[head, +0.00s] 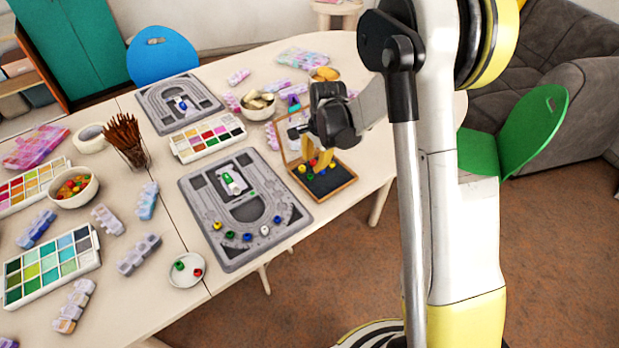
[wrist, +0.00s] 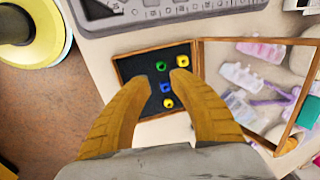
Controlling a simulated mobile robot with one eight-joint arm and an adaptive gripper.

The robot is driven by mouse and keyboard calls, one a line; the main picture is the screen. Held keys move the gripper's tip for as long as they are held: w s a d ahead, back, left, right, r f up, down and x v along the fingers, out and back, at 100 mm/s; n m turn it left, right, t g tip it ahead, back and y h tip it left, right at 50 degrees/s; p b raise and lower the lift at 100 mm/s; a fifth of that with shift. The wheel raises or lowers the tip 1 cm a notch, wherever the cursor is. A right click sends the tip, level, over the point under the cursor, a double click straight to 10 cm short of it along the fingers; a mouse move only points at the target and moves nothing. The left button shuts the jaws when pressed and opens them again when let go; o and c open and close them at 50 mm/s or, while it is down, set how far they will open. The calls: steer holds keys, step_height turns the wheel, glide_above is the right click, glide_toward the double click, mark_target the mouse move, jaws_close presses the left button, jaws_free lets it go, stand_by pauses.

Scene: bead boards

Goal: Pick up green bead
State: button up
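In the wrist view a green bead (wrist: 161,66) lies on the dark bottom of a shallow wooden box (wrist: 122,70). A yellow bead (wrist: 183,60) is to its right, and a blue bead (wrist: 165,87) and another yellow bead (wrist: 168,103) are below it. My gripper (wrist: 161,76) is open above the box, its yellow fingers apart on either side of the beads with nothing between the tips. In the head view my gripper (head: 319,160) points down over the box (head: 336,189) and partly hides its beads. Another green bead (head: 180,265) lies in a white dish (head: 186,280).
The box's lid (wrist: 245,43) stands open. A grey bead board (head: 195,212) with several beads lies left of the box. Bowls, paint palettes (head: 207,137) and a jar of brushes (head: 132,150) crowd the table. The table edge is close to the box.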

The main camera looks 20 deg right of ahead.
mark_target(310, 180)
steer(key=f+b, duration=0.1)
steer(key=f, duration=0.2)
steer(key=w+f+b, duration=0.1)
steer(key=f, duration=0.1)
steer(key=f+b, duration=0.2)
steer(key=f, duration=0.1)
steer(key=shift+w+a+f, duration=0.25)
steer(key=shift+w+f, duration=0.1)
steer(key=shift+w, duration=0.05)
steer(key=shift+r, duration=0.1)
steer(key=c, duration=0.5)
